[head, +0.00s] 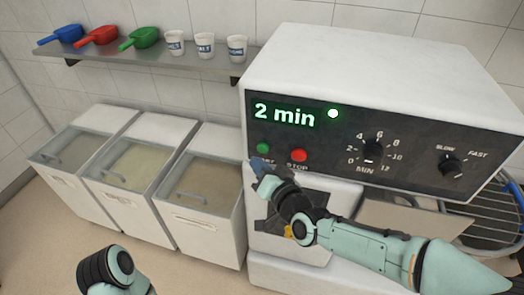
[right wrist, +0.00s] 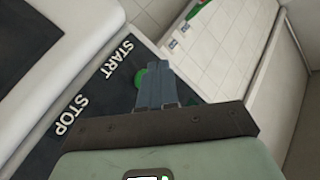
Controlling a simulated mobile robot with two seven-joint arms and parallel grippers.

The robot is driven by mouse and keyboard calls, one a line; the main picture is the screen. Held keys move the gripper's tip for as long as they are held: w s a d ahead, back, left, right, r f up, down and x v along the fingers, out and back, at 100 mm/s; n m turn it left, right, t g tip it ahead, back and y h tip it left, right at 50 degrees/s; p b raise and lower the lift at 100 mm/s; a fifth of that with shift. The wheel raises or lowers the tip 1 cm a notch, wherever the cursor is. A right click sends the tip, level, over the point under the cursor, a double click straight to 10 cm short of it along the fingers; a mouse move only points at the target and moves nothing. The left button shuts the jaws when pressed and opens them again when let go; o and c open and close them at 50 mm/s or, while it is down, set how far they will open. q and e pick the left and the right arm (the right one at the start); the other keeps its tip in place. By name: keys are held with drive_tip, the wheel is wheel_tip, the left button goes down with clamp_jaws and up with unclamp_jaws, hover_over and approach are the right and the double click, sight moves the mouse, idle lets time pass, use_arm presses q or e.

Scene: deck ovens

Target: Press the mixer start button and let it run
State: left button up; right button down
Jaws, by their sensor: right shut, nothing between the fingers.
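The mixer (head: 390,75) is a white machine with a dark control panel. Its display (head: 284,115) reads "2 min" in green, and a round light (head: 333,113) beside it glows. The green START button (head: 263,148) sits left of the red STOP button (head: 299,155). My right gripper (head: 257,164) is shut and empty, its tips just below the green button. In the right wrist view the closed fingertips (right wrist: 157,68) overlap the green button (right wrist: 139,77), partly hiding it; I cannot tell whether they touch. My left arm shows at the bottom left, its gripper out of view.
A minute dial (head: 372,152) and a speed knob (head: 451,166) are further right on the panel. A wire guard (head: 485,215) is at the right. Lidded bins (head: 205,222) stand at the left. A shelf (head: 150,56) above holds scoops and cups.

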use_arm(q)
drive_tip(key=shift+s+f+b, duration=0.25)
drive_tip(key=shift+f+b, duration=0.2)
drive_tip(key=shift+f, duration=0.2)
use_arm(e)
drive_tip(key=s, duration=0.1)
drive_tip(key=s+a, duration=0.1)
drive_tip(key=s, duration=0.1)
drive_tip(key=shift+s, duration=0.25)
drive_tip(key=shift+f, duration=0.1)
